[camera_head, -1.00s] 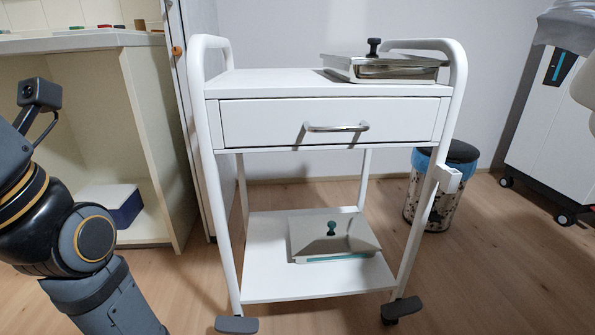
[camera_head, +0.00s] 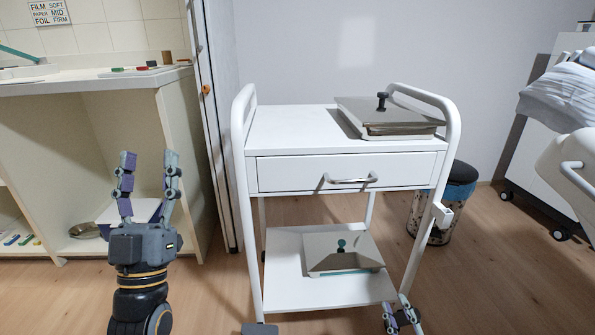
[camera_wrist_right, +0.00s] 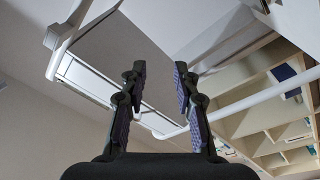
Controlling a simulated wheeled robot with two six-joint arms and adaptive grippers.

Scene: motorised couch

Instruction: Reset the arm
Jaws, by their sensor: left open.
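My left gripper (camera_head: 148,172) points upward in front of the left counter, left of the white trolley (camera_head: 305,115). Its two fingers stand apart with nothing between them. My right gripper (camera_head: 403,312) shows only partly at the bottom edge of the head view, by the trolley's right front leg. In the right wrist view its fingers (camera_wrist_right: 158,85) are apart and empty, with the underside of white furniture beyond them.
A lidded metal tray (camera_head: 385,122) sits on the trolley top and another lidded box (camera_head: 342,255) on its lower shelf. The drawer (camera_head: 345,172) is shut. A bin (camera_head: 440,215) stands behind at right. A bed (camera_head: 570,100) is at far right.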

